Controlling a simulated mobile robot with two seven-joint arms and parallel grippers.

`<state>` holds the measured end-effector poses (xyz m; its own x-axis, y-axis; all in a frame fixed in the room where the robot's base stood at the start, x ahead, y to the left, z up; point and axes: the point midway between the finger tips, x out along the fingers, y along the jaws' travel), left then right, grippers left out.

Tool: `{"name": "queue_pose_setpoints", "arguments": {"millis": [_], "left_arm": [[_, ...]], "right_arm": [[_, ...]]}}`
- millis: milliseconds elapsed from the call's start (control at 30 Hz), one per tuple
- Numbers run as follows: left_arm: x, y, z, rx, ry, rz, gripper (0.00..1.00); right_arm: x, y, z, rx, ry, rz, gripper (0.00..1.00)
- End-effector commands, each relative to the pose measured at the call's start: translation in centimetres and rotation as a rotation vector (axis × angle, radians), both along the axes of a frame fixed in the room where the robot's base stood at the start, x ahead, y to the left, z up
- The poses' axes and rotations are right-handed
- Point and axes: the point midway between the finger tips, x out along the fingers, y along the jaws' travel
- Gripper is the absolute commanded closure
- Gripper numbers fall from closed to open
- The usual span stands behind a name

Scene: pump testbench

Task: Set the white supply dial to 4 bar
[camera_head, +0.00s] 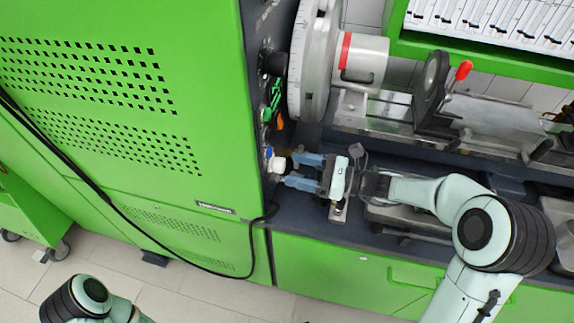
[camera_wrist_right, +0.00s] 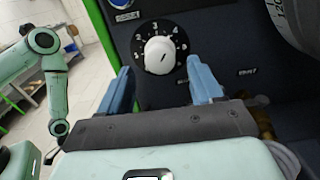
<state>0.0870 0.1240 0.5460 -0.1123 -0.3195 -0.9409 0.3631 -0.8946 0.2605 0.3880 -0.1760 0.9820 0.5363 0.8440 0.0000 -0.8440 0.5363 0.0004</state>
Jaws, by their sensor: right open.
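The white supply dial (camera_wrist_right: 159,56) sits on a round black numbered scale (camera_wrist_right: 142,35) on the dark panel in the right wrist view. A short dark mark on its face slants toward the upper right; its exact reading is hard to tell. In the head view the dial (camera_head: 277,163) protrudes from the side of the green cabinet. My right gripper (camera_head: 292,171) is open in front of it, its blue fingers pointing at the knob. In the wrist view the fingers (camera_wrist_right: 160,72) stand on either side below the dial, with no clear contact. My left gripper is out of view.
A blue button (camera_wrist_right: 121,3) is above left of the dial. Green and orange parts (camera_head: 273,100) and a large pale wheel (camera_head: 308,65) are above it in the head view. A black cable (camera_head: 180,237) runs along the green cabinet (camera_head: 130,120).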

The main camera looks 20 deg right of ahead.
Motion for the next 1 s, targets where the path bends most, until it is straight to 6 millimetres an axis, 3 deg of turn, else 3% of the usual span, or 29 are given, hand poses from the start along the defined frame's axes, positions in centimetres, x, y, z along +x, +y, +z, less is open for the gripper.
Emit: {"name": "queue_pose_setpoints", "arguments": {"millis": [200,567,600,767,1000], "left_arm": [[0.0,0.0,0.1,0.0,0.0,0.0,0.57],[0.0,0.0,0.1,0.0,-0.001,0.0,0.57],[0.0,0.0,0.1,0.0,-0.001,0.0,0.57],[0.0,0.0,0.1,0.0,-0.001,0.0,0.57],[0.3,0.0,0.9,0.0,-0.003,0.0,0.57]], "right_arm": [[1.5,2.3,0.0,0.0,-0.001,0.0,0.35],[1.8,2.8,0.0,0.0,0.0,-0.001,0.35],[1.8,2.8,0.0,0.0,0.0,-0.001,0.38],[1.8,2.8,0.0,0.0,0.0,-0.001,0.9],[1.8,2.8,0.1,0.018,0.031,-0.001,0.91]]}}
